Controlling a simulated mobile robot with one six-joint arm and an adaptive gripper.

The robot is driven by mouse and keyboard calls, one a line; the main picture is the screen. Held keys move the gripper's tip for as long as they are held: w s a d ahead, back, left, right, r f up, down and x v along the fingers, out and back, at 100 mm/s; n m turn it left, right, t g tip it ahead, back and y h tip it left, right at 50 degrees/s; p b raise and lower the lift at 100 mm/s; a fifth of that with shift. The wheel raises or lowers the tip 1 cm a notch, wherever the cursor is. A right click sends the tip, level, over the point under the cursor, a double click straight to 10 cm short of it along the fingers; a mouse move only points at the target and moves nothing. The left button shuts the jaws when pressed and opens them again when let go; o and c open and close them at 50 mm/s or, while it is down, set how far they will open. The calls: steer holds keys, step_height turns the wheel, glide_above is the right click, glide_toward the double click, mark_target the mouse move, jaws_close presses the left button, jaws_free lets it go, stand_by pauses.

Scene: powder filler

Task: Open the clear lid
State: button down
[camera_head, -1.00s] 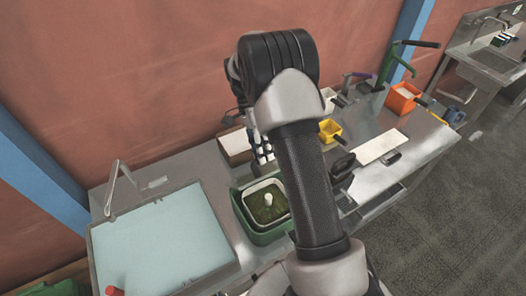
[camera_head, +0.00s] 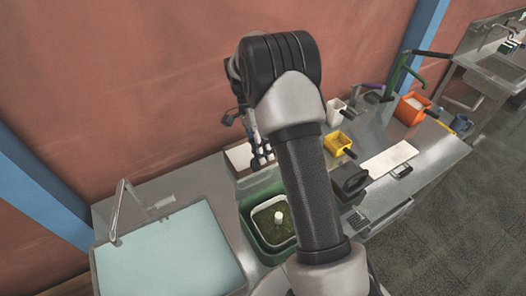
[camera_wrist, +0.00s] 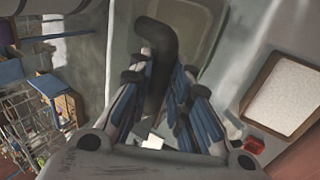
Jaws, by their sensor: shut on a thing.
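My gripper (camera_wrist: 163,72) is shut on a dark curved handle (camera_wrist: 157,35) in the wrist view, with its blue-and-grey fingers on both sides. The handle's bent end shows beyond the fingertips. In the head view, the gripper (camera_head: 260,152) is partly hidden behind my arm, above the back of the bench, and the handle cannot be made out there. I cannot clearly pick out a clear lid. A flat pale-blue surface (camera_head: 165,262) in a metal rim lies at the lower left; whether it is a lid or a filled basin I cannot tell.
A green tub (camera_head: 252,230) with a white-rimmed tray stands beside my arm. A white-topped box (camera_head: 238,156) is near the gripper. Yellow (camera_head: 338,141) and orange (camera_head: 410,108) containers and a white board (camera_head: 390,159) are to the right. A metal spout (camera_head: 117,212) rises at the left.

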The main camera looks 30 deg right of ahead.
steer(key=shift+a+f, duration=0.1)
steer(key=shift+f, duration=0.3)
steer(key=c, duration=1.9)
jaws_free()
steer(key=o, duration=0.4)
steer(key=shift+w, duration=0.3)
steer(key=shift+s+r, duration=0.15)
steer(key=v, duration=1.2)
